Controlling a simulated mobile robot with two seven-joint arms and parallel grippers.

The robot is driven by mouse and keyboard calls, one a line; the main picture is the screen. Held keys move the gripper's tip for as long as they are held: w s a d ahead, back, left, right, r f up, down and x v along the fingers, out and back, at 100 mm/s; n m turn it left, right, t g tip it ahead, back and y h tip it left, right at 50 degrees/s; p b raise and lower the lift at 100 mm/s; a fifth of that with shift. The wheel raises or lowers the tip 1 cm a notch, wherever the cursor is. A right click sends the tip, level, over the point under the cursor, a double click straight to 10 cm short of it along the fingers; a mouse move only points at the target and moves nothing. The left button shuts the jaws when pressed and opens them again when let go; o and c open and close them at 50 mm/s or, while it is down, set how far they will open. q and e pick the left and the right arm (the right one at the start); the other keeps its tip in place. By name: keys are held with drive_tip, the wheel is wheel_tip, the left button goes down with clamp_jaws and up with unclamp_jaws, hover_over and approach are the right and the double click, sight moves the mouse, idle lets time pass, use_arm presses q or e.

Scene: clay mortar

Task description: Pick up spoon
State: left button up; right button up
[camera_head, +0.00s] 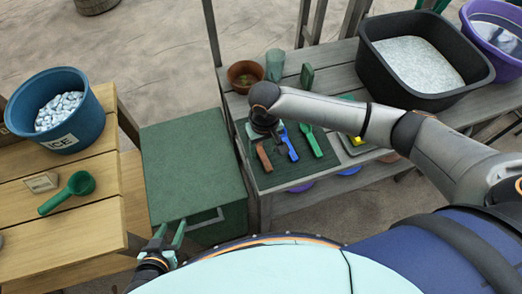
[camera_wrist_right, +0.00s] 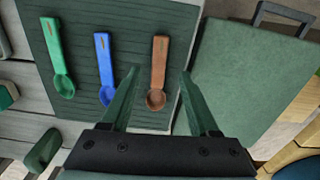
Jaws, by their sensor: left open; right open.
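Three spoons lie side by side on a dark ribbed mat (camera_wrist_right: 82,20): a brown spoon (camera_wrist_right: 158,72), a blue spoon (camera_wrist_right: 105,70) and a green spoon (camera_wrist_right: 57,60). In the head view the brown spoon (camera_head: 264,157), blue spoon (camera_head: 289,144) and green spoon (camera_head: 312,141) lie just in front of my right wrist. My right gripper (camera_wrist_right: 160,76) is open above the mat, and the brown spoon shows between its fingers. Whether it touches the spoon, I cannot tell. My left gripper (camera_head: 166,240) is open and empty at the lower left, by the green box.
A green box (camera_head: 190,160) with a handle stands left of the grey bench. A wooden table (camera_head: 85,215) holds a blue ice bucket (camera_head: 88,125) and a green scoop (camera_head: 70,192). A black tub (camera_head: 475,80), brown pot (camera_head: 240,85) and green cup (camera_head: 275,64) stand on the bench.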

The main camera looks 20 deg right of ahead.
sight(264, 157)
wheel_tip(264, 157, down, 4)
drive_tip(key=shift+w+d, duration=0.1)
drive_tip(key=shift+w, duration=0.05)
clamp_jaws()
idle(0.5)
